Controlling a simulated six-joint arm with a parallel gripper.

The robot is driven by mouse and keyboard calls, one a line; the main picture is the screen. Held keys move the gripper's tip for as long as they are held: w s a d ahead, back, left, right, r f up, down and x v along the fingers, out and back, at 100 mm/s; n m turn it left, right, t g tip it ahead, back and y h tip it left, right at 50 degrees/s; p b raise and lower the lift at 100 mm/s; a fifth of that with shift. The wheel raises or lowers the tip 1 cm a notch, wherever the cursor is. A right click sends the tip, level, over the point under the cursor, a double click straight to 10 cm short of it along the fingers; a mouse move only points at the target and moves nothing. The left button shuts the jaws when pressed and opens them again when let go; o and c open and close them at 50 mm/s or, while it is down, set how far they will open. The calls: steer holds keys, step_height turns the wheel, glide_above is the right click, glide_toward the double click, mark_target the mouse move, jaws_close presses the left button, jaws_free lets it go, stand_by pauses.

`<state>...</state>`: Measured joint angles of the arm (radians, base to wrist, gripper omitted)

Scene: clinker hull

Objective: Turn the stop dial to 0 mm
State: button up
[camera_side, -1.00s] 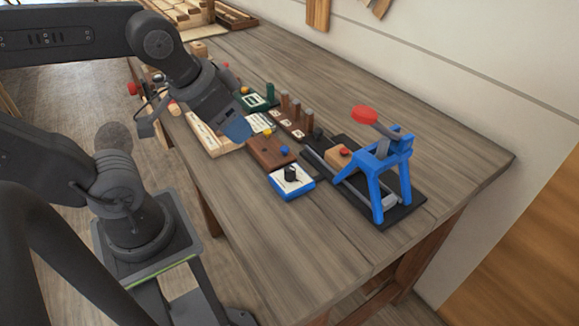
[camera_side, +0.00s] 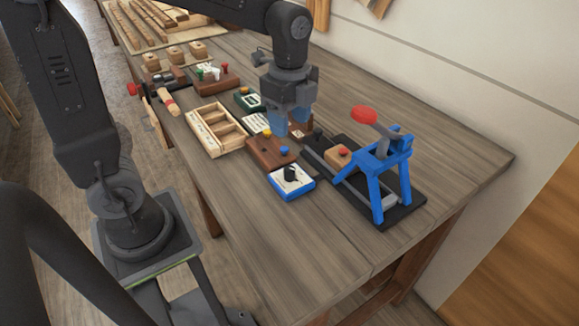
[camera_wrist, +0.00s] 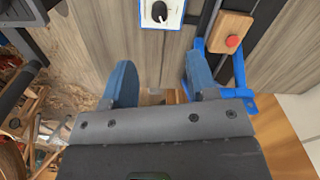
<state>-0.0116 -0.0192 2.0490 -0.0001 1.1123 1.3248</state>
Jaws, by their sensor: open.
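The stop dial is a black knob (camera_side: 291,173) on a white-faced box with blue sides (camera_side: 292,188), at the near edge of the group of fixtures on the bench. In the wrist view the knob (camera_wrist: 159,11) shows at the top centre, with a white pointer mark; the scale is too small to read. My gripper (camera_side: 289,121) points down with blue fingers, above and behind the dial box in the side view. In the wrist view my gripper (camera_wrist: 160,76) is open and empty, its fingers apart from the knob.
A blue lever press with a red handle (camera_side: 364,115) stands right of the dial. A wooden block with a red button (camera_side: 341,155) sits beside it. The bench in front is clear.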

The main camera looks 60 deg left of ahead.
mark_target(290, 168)
step_height(290, 168, down, 13)
steer(key=shift+r, duration=0.1)
stand_by(0.3)
steer(key=c, duration=0.9)
